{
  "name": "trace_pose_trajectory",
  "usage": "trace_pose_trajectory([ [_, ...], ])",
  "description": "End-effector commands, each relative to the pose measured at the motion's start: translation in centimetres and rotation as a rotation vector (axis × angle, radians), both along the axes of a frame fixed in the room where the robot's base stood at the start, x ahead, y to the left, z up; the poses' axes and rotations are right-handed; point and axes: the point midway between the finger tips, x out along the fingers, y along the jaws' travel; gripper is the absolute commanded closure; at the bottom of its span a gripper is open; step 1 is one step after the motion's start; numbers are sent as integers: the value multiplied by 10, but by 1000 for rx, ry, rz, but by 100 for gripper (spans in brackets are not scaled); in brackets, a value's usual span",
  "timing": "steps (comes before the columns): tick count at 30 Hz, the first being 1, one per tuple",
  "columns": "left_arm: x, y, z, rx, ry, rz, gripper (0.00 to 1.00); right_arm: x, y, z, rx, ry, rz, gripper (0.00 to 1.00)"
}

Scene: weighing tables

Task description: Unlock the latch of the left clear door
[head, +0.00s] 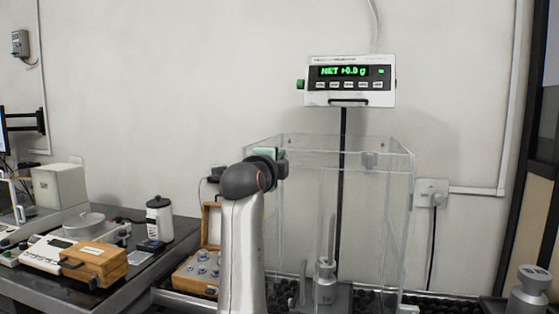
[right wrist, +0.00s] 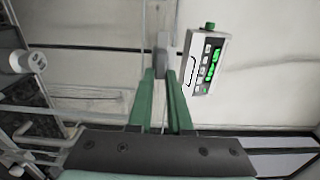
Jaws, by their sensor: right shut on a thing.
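The clear case (head: 393,225) stands on the weighing table with transparent walls and doors. My right gripper (head: 270,154) is at the upper left of the case, and its arm hides much of the left clear door. In the right wrist view its green fingers (right wrist: 165,82) are closed on a small grey latch (right wrist: 163,56) of the left clear door. Whether the latch is turned cannot be told. A second grey fitting (head: 369,160) sits near the top right of the case. My left gripper is not in view.
The scale display (head: 350,80) reads NET +0.0 g above the case. A metal weight (head: 325,287) stands inside the case, another (head: 530,290) at far right. A wooden weight box (head: 197,280) is left of my arm.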

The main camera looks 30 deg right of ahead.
Motion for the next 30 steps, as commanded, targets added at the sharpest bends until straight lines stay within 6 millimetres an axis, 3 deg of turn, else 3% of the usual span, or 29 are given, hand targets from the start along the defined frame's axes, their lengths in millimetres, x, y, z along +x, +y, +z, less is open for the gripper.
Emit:
trace_pose_trajectory([
  [2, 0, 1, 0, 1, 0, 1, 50, 0, 0, -2, 4, 2, 0, 100],
  [3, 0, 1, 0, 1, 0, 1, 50, 0, 0, -2, 4, 2, 0, 80],
  [11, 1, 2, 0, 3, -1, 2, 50, 0, 0, -1, 2, 1, 0, 52],
  [20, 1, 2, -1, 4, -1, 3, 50, -2, 3, -1, 0, 0, 1, 52],
  [30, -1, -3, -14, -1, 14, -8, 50, -42, 50, -3, 0, -1, 1, 52],
])
